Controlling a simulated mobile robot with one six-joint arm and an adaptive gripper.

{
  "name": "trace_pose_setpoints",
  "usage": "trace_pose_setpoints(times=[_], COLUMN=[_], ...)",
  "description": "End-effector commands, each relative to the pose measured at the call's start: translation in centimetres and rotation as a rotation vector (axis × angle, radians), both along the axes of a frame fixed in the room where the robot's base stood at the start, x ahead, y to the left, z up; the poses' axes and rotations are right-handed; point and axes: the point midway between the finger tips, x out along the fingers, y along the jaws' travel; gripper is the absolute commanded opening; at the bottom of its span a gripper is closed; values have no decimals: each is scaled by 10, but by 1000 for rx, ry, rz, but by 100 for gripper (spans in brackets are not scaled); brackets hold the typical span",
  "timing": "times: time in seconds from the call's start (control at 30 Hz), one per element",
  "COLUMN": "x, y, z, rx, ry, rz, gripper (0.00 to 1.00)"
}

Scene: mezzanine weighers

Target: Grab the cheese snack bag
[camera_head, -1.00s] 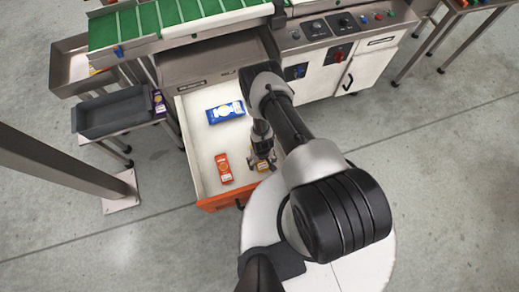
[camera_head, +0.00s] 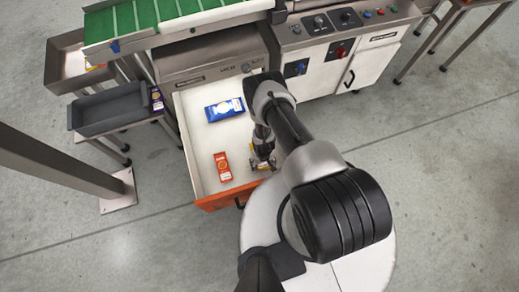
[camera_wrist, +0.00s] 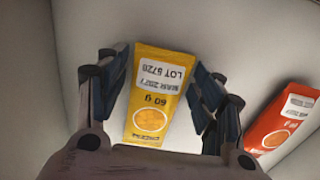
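A yellow snack bag (camera_wrist: 156,92), marked 60 g with an orange round picture, lies in the open white drawer (camera_head: 200,155); its name is too small to read for sure. In the head view it is mostly hidden under my gripper (camera_head: 262,160). In the wrist view my gripper (camera_wrist: 160,85) has one finger on each side of the bag. The fingers are apart, close to its side edges, and I see no clear squeeze on it.
An orange-red packet (camera_head: 222,167) lies to the left in the same drawer. A blue packet (camera_head: 225,110) lies farther back. The drawer's orange front (camera_head: 222,200) and white walls stand close around my gripper. A grey tray (camera_head: 110,110) stands left, outside.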

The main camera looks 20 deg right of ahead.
Motion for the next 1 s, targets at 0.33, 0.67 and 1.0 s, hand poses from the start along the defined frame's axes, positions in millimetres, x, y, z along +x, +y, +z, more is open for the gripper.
trace_pose_setpoints(times=[0.33,0.67,1.0], x=[0,0,1], y=[0,0,0], z=[0,0,27], rx=[0,0,0], ry=[0,-1,-2], rz=[0,0,0], gripper=[35,25,25])
